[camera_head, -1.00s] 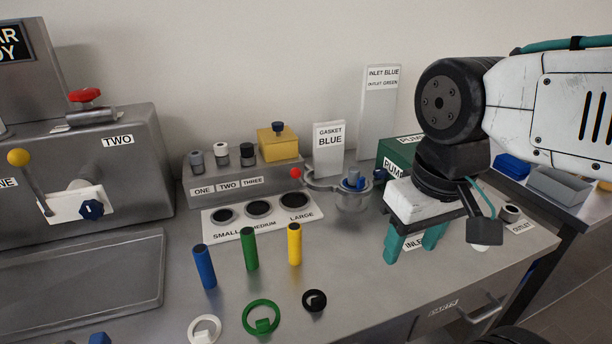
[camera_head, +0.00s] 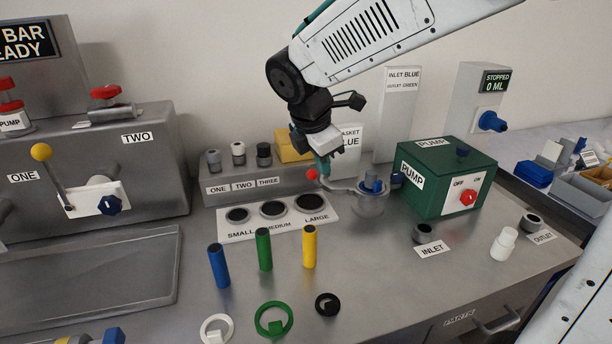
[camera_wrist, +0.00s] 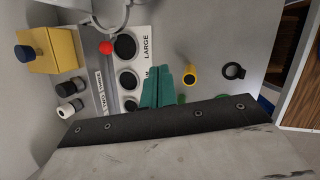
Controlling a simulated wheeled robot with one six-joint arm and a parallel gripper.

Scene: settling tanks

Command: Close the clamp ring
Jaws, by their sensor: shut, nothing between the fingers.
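The grey metal clamp ring (camera_head: 345,187) sits around the clear cup (camera_head: 369,204), with a blue part (camera_head: 372,184) in the middle. Its arm reaches left to a red ball knob (camera_head: 311,174). In the wrist view the ring (camera_wrist: 120,24) is partly cut off at the top edge, with the red knob (camera_wrist: 106,47) below it. My gripper (camera_head: 324,174) is shut and empty, its teal fingers pointing down just right of the red knob. In the wrist view the fingers (camera_wrist: 160,72) appear apart from the knob. I cannot tell whether the ring is latched.
A green pump box (camera_head: 440,180) stands right of the cup. Behind my gripper are the gasket sign (camera_head: 350,140) and a yellow block (camera_head: 292,148). A size plate (camera_head: 240,232) lies to the left. Upright blue, green and yellow cylinders (camera_head: 309,246) stand in front.

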